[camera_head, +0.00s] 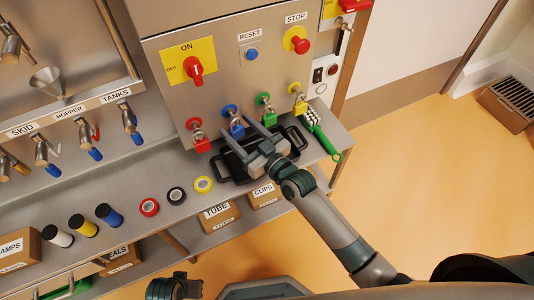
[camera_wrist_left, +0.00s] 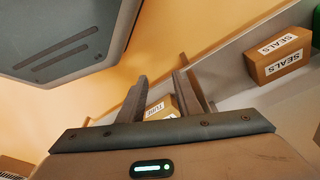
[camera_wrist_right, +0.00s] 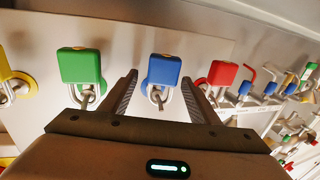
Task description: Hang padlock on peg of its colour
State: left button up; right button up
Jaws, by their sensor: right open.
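The blue padlock (camera_head: 237,130) hangs from the peg with the blue disc (camera_head: 230,111) on the steel panel. My open right gripper (camera_head: 240,138) is at it, with a finger on either side. In the right wrist view the blue padlock (camera_wrist_right: 162,72) appears upside down between the fingertips (camera_wrist_right: 160,80), with gaps beside it. The red padlock (camera_head: 202,145), green padlock (camera_head: 269,118) and yellow padlock (camera_head: 301,107) hang on pegs of their own colours. My left gripper (camera_wrist_left: 160,78) is open and empty, low and away from the panel.
A black tray (camera_head: 229,171) lies on the shelf below the padlocks, partly behind my right gripper. Tape rolls, including a red one (camera_head: 149,207), stand to its left. A red switch (camera_head: 195,70) is above the pegs.

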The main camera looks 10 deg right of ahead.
pick_arm(q)
jog(key=shift+r, duration=0.75)
pick_arm(e)
jog(key=v, duration=1.6)
jog(key=shift+s, duration=0.3)
pick_arm(q)
jog(key=shift+s, duration=0.1)
